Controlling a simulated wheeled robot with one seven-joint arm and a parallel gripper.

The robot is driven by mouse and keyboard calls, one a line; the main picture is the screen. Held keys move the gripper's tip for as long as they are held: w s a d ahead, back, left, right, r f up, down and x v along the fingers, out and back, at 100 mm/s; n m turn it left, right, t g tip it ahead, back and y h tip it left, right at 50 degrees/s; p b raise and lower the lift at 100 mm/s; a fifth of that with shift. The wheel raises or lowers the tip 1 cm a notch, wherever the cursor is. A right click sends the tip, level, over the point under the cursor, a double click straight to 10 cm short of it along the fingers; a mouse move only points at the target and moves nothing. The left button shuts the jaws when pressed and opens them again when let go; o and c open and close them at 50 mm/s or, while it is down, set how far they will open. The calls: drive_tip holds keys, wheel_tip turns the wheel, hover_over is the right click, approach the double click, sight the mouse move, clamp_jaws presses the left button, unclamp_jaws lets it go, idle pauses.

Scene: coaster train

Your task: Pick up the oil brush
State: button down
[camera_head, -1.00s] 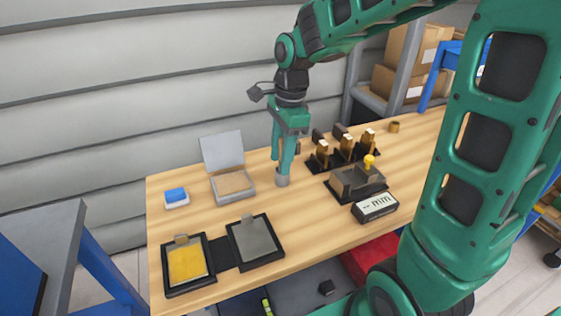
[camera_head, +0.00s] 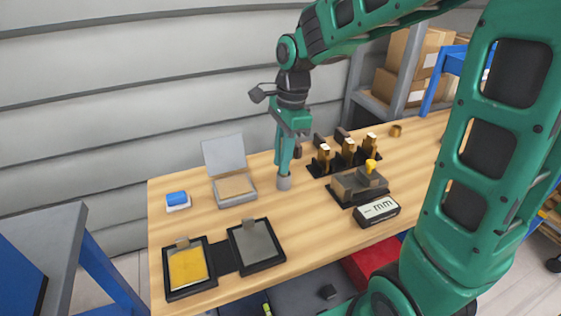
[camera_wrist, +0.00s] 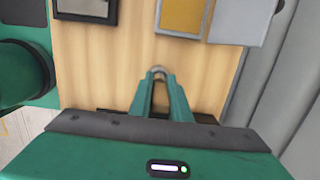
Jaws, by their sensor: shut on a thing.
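An open box (camera_head: 235,201) with a raised lid stands left of the cup. A black rack (camera_head: 318,168) with several brass-coloured tools and a dark fixture (camera_head: 345,200) with a yellow knob stand to the right. A display block (camera_head: 376,211) and two framed pads (camera_head: 253,266) lie nearer.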

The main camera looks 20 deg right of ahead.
wheel_tip(320, 180, up, 17)
idle(0.4)
idle(2.2)
